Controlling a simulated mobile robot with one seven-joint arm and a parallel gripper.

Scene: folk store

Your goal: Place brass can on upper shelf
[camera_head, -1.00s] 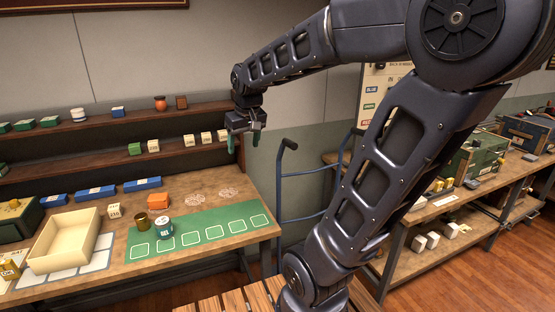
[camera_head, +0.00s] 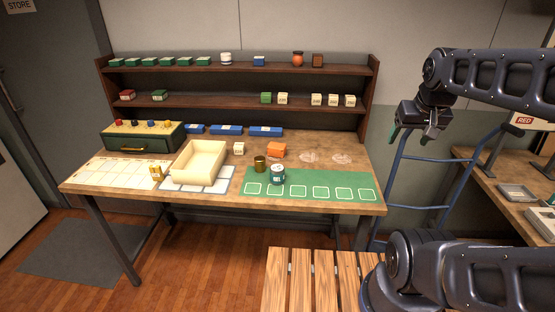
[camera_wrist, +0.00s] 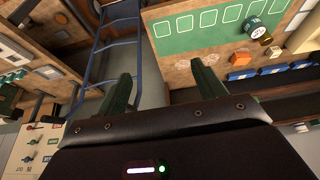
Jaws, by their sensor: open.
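The brass can (camera_head: 260,164) stands upright on the workbench (camera_head: 338,206), just behind and left of a green-and-white can (camera_head: 278,175) and near the left end of the green mat. In the wrist view the brass can (camera_wrist: 273,51) shows small at the upper right. The upper shelf (camera_head: 240,69) runs along the back of the bench with several items on it. My gripper (camera_head: 413,137) is open and empty, in the air right of the bench and well apart from the can. Its green fingers (camera_wrist: 160,92) show in the wrist view.
A cream tray (camera_head: 199,181), an orange box (camera_head: 276,149) and a small white block (camera_head: 239,149) are near the can. The lower shelf (camera_head: 210,105) holds several small boxes. The upper shelf has gaps between its items. A blue hand truck (camera_head: 425,185) stands right of the bench.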

